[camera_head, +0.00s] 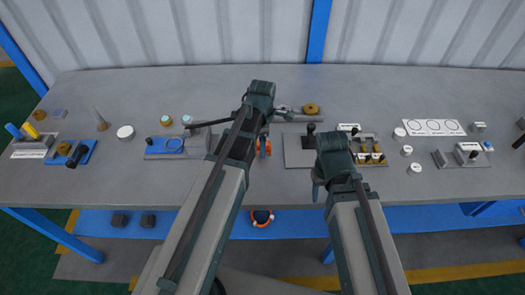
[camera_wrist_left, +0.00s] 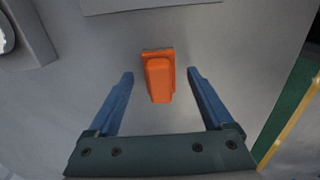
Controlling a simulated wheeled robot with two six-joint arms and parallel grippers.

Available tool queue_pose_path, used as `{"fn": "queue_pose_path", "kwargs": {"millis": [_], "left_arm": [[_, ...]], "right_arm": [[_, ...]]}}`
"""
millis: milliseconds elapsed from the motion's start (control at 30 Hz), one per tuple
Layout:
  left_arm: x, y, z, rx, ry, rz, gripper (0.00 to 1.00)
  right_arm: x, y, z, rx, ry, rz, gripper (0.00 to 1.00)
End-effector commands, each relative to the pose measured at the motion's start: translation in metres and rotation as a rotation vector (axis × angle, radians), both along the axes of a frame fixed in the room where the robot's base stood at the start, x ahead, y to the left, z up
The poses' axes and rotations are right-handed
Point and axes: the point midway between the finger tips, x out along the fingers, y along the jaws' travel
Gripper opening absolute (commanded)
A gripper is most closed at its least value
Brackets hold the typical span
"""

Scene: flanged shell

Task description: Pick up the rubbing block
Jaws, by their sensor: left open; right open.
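The rubbing block is most likely the orange block with a flat flanged end (camera_wrist_left: 158,80) lying on the grey table top. In the left wrist view it lies between the lines of my left gripper's two blue fingers (camera_wrist_left: 160,73), with clear space on both sides and neither finger touching it. How far above it the fingers are, I cannot tell. In the head view a small part of the orange block (camera_head: 268,148) shows beside my left arm, which hides the rest. My left gripper is open and empty. My right gripper (camera_head: 318,188) is open at the table's front edge.
A grey plate with a black knob (camera_head: 300,155) lies right of the block. A blue fixture with a ring (camera_head: 170,147) lies to the left. White discs and a labelled white card (camera_head: 433,127) are at the right. An orange-and-dark item (camera_head: 262,217) is on the lower blue shelf.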

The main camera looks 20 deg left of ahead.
Motion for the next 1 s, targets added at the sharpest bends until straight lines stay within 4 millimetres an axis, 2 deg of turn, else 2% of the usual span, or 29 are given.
{"fn": "queue_pose_path", "kwargs": {"millis": [67,100,500,567,1000], "left_arm": [[0.0000,0.0000,0.0011,0.000,0.000,0.000,0.85],[0.0000,0.0000,0.0011,0.000,0.000,0.000,0.81],[0.0000,0.0000,0.0010,0.000,0.000,0.000,0.09],[0.0000,0.0000,0.0010,0.000,0.000,0.000,0.00],[0.0002,0.0025,0.0057,0.000,0.000,0.000,0.00]], "right_arm": [[0.0000,0.0000,0.0010,0.000,0.000,0.000,0.50],[0.0000,0.0000,0.0011,0.000,0.000,0.000,0.50],[0.0000,0.0000,0.0010,0.000,0.000,0.000,0.50],[0.0000,0.0000,0.0010,0.000,0.000,0.000,0.50],[0.0001,0.0000,0.0057,0.000,0.000,0.000,0.50]]}}
